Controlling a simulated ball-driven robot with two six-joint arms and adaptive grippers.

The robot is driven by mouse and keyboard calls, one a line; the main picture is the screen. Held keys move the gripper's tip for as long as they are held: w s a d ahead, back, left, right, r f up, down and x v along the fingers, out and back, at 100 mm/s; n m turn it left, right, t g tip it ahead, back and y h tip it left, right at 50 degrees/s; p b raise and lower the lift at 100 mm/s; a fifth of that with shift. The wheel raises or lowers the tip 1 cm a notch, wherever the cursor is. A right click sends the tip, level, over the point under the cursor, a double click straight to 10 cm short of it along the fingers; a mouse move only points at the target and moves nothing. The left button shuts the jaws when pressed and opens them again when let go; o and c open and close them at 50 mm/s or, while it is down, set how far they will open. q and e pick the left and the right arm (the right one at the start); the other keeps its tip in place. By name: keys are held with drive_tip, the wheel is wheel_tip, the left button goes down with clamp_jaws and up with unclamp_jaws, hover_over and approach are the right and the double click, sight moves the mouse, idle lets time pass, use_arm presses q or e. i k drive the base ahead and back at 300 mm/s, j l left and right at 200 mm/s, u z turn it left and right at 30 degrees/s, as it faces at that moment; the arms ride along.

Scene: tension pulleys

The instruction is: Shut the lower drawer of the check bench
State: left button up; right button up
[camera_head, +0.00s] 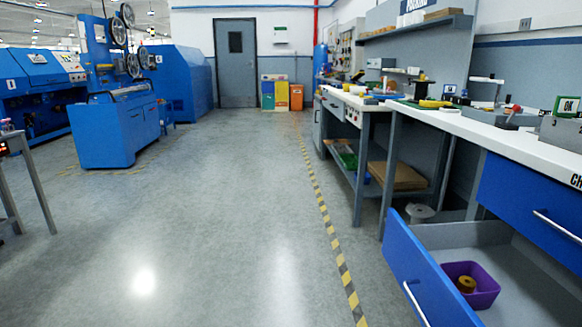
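The check bench (490,134) runs along the right side with a white top. Its lower drawer (418,268) is pulled out, with a blue front, a bar handle and a grey inside. A purple bin (486,290) sits in the drawer with a yellow-orange round piece (466,284) in it. A second blue drawer front (530,205) with a bar handle sits above and looks shut. Neither of my grippers shows in the head view. The right end of the open drawer is cut off by the picture edge.
The grey floor (200,230) to the left of the drawer is clear, with a yellow-black striped line (335,250) along it. A grey table (15,150) stands at the left edge. A blue machine (105,125) stands further back. Another workbench (365,103) adjoins behind.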

sight(537, 290)
drive_tip(key=z, duration=0.9)
